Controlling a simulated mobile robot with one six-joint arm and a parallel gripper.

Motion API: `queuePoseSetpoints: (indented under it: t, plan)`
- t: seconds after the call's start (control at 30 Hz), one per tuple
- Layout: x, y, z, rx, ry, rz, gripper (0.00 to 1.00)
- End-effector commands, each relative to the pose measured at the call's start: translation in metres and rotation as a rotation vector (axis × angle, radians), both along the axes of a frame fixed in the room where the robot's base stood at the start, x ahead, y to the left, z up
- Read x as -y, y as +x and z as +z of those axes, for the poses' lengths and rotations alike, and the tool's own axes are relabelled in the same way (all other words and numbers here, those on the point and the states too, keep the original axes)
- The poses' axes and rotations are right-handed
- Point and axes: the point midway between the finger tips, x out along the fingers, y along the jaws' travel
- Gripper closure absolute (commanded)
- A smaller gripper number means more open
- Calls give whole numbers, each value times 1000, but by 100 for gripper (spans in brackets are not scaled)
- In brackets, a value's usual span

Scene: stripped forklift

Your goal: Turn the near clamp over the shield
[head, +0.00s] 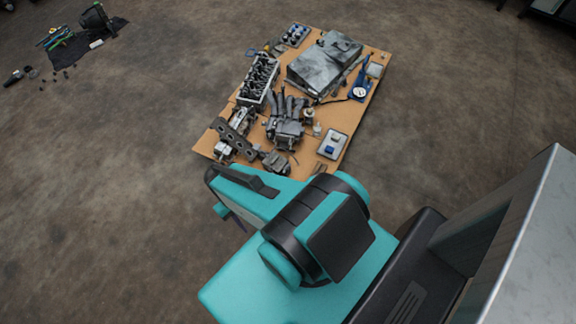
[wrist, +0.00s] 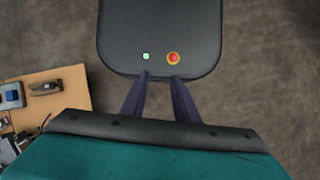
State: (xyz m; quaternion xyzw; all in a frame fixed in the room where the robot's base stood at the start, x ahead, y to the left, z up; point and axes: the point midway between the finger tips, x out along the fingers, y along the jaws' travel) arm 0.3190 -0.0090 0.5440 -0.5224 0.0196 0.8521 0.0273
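I cannot tell which parts are the clamp and the shield. A large grey metal cover (head: 322,62) lies at the far end of a brown board (head: 352,122) that carries engine parts. A dark bar with round holes (head: 236,140) lies across a part at the board's near left. In the wrist view my gripper (wrist: 160,77) has two dark fingers standing apart with nothing between them. The board's corner (wrist: 72,82) shows at the left there, away from the fingers. In the head view my arm hides the area in front of the board's near edge.
A cylinder head (head: 258,80) and a block with curved pipes (head: 286,122) crowd the board's middle. A small tray with a blue piece (head: 333,144) lies at its right. A dark mat with tools (head: 80,42) lies far left.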

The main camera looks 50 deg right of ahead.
Motion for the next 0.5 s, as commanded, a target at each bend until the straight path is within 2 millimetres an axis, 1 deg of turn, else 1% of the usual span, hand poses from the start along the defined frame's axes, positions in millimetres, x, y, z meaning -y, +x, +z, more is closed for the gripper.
queuePoseSetpoints:
  t: [0.03, 0.27, 0.47, 0.5]
  plan:
    - [7, 10, -14, 4, -2, -29, 73]
    - [44, 53, -50, 20, -14, -209, 73]
    - [83, 90, -78, 31, -23, -384, 73]
    - [92, 97, -83, 32, -25, -419, 73]
